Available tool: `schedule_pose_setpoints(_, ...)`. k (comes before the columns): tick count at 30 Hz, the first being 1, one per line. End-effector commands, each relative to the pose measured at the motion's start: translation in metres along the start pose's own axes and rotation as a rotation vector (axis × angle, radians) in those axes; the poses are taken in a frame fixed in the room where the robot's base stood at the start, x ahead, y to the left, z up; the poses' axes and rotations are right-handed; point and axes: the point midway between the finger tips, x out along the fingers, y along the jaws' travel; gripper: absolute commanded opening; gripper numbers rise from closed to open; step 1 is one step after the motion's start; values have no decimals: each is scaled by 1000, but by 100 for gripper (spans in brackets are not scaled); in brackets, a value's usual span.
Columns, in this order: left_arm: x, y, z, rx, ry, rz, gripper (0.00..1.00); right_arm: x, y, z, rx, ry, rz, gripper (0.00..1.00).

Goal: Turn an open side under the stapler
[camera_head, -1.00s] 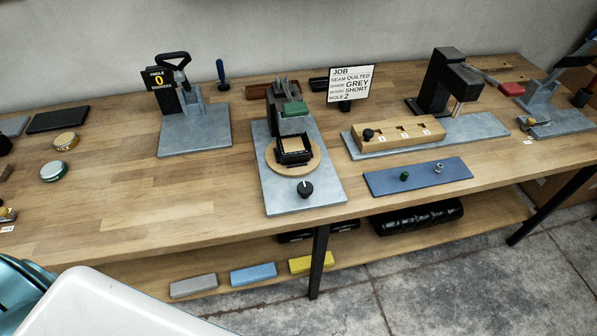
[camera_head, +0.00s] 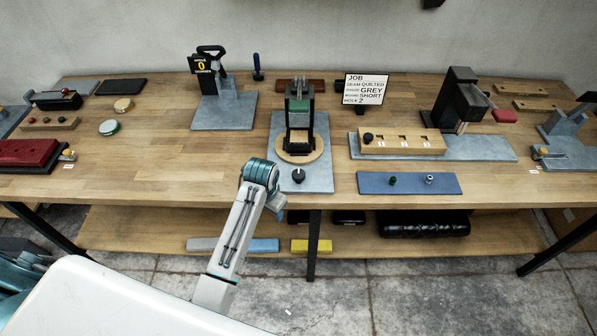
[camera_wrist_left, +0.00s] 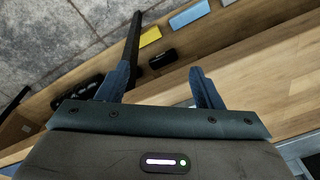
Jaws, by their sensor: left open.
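The stapler (camera_head: 300,104), black with a green part, stands on a grey plate (camera_head: 318,181) at the middle of the bench in the head view. A round wooden turntable (camera_head: 302,157) sits under it, with a black square frame on top whose open sides I cannot make out. A black knob (camera_head: 298,176) is on the plate in front of the turntable. My left arm reaches up from below to the bench's front edge, left of the knob. My left gripper (camera_wrist_left: 160,88) is open and empty in the left wrist view, pointing over the bench edge. My right gripper is out of view.
A blue mat (camera_head: 410,190) with two small pieces and a wooden hole block (camera_head: 400,141) lie to the right. A job sign (camera_head: 364,89) stands behind. An angle-marked press (camera_head: 222,105) stands left. Bare bench lies left of the plate; a shelf (camera_head: 140,231) runs below.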

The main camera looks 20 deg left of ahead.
Motion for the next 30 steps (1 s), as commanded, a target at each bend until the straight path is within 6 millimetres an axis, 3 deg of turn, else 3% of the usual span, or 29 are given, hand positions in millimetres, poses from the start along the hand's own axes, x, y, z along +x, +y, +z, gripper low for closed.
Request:
schedule_pose_setpoints(8, -31, -2, -60, 67, -28, 27, 60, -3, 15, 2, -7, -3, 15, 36)
schedule_pose_setpoints(15, -89, 1, -132, 171, -67, 64, 60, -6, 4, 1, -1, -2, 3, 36)
schedule_pose_setpoints(18, -109, 2, -151, 206, -82, 74, 60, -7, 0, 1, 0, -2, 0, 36)
schedule_pose_setpoints(24, -120, 4, -163, 234, -97, 82, 60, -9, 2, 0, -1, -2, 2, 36)
schedule_pose_setpoints(30, -95, 6, -159, 234, -100, 83, 60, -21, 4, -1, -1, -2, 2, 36)
